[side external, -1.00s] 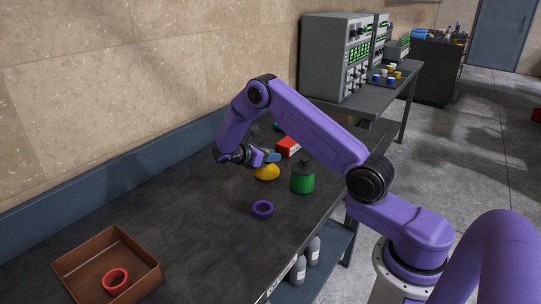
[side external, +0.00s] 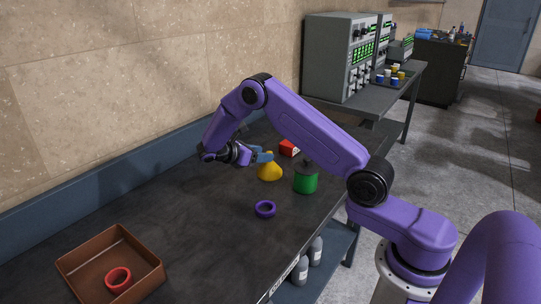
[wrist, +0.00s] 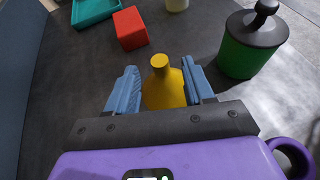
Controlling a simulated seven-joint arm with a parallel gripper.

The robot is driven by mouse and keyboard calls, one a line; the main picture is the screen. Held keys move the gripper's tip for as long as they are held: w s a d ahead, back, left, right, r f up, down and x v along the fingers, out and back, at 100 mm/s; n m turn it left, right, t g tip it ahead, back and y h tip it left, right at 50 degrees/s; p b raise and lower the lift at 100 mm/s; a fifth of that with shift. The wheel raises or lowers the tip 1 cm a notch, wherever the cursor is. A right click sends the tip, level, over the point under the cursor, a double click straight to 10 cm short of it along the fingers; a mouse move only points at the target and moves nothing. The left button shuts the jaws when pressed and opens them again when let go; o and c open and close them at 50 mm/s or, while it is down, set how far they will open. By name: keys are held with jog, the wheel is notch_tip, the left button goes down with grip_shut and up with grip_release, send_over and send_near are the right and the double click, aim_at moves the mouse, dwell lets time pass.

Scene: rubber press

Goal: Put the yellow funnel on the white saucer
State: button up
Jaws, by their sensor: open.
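The yellow funnel (side external: 270,171) stands on the dark bench with its narrow neck up; it also shows in the wrist view (wrist: 163,86). My gripper (side external: 264,156) is open, reaching from the left at the funnel's upper part. In the wrist view, its blue fingers (wrist: 162,82) lie on either side of the funnel, with a visible gap on the left and a narrower one on the right. The funnel's lower front is hidden by my gripper there. I cannot make out a white saucer in either view.
A green container with a black lid (side external: 305,178) stands close right of the funnel. A red block (wrist: 129,28) and a teal tray (wrist: 93,10) lie beyond. A purple ring (side external: 265,209) lies nearer. A brown box (side external: 148,281) holds a red ring (side external: 118,279). The bench between is clear.

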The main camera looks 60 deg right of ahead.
jog(key=s+a+r+t+y, duration=0.1)
jog(key=a+r, duration=0.2)
jog(key=a, duration=0.3)
jog(key=s+a+r+t+y, duration=0.1)
jog(key=a+r, duration=0.2)
jog(key=a, duration=0.3)
jog(key=s+a+r+t+y, duration=0.2)
jog(key=s+a+y, duration=0.2)
jog(key=s+a, duration=0.4)
jog(key=s+a+r+m+y, duration=0.1)
jog(key=s+y, duration=0.6)
jog(key=s, duration=1.8)
jog(key=shift+s+a+r+m, duration=0.3)
jog(key=shift+s+m, duration=0.05)
jog(key=shift+m, duration=0.25)
